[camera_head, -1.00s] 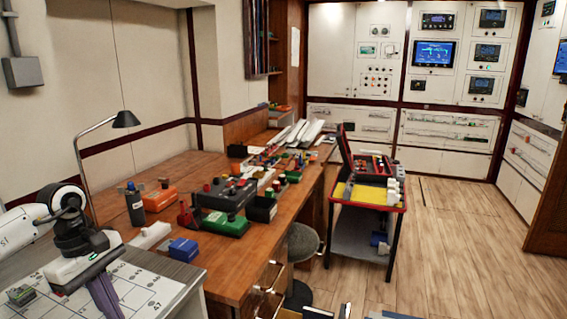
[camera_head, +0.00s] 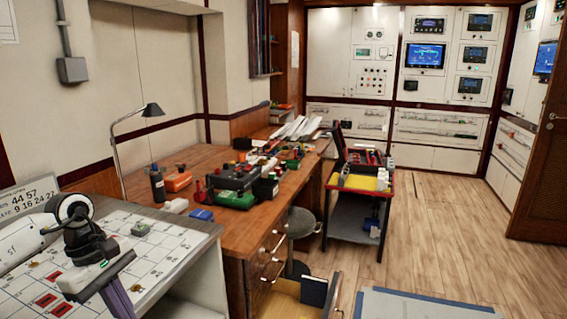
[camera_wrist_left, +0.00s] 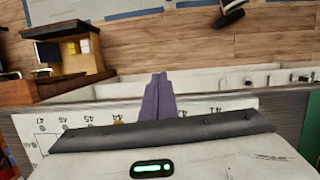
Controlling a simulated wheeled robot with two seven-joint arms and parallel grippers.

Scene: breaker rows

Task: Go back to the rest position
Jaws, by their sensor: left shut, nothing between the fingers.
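My left gripper (camera_head: 120,303) hangs over the near side of the white grid board (camera_head: 160,262) at the lower left of the head view. Its purple fingers are together with nothing between them; they also show in the left wrist view (camera_wrist_left: 158,98). A small grey-green block (camera_head: 140,229) lies on the far part of the board, apart from the gripper. Red rectangles (camera_head: 47,300) mark some cells near my arm. In the wrist view the numbered board edge (camera_wrist_left: 85,130) shows below the fingers. My right gripper is not in view.
A sign with numbers (camera_head: 38,199) stands behind the board. A wooden desk (camera_head: 240,238) with a lamp (camera_head: 152,110) and many tools adjoins it. A stool (camera_head: 300,222) and a tool cart (camera_head: 353,210) stand to the right. Open wooden floor (camera_head: 440,240) lies beyond.

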